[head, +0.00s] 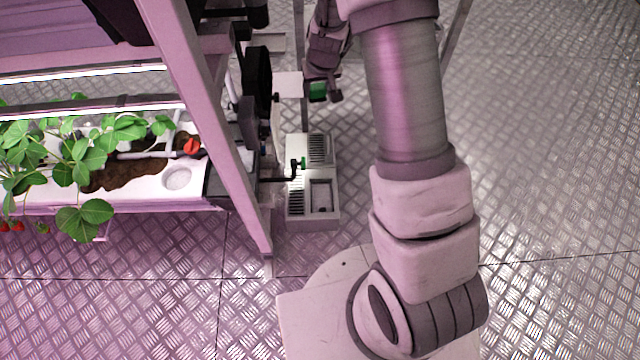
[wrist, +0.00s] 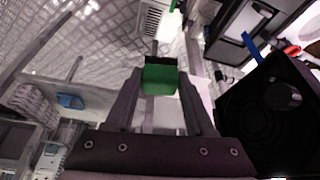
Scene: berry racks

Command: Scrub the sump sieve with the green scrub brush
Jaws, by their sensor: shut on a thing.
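My gripper (head: 322,86) is shut on the green scrub brush (head: 317,92), above and behind the sump box. In the wrist view the brush (wrist: 160,79) sits between the two fingers, with a dark strip along its far edge. The pale sump box (head: 333,212) stands on the floor below, with slotted panels and a framed rectangular recess in its top. Its slotted top also shows in the wrist view (wrist: 153,17), apart from the brush. I cannot tell which part is the sieve.
A rack post (head: 220,125) slants down left of the sump box. A black fan (head: 258,78) hangs beside it and looms at right in the wrist view (wrist: 268,105). A black pipe with a green part (head: 302,163) reaches over the box. The floor at right is clear.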

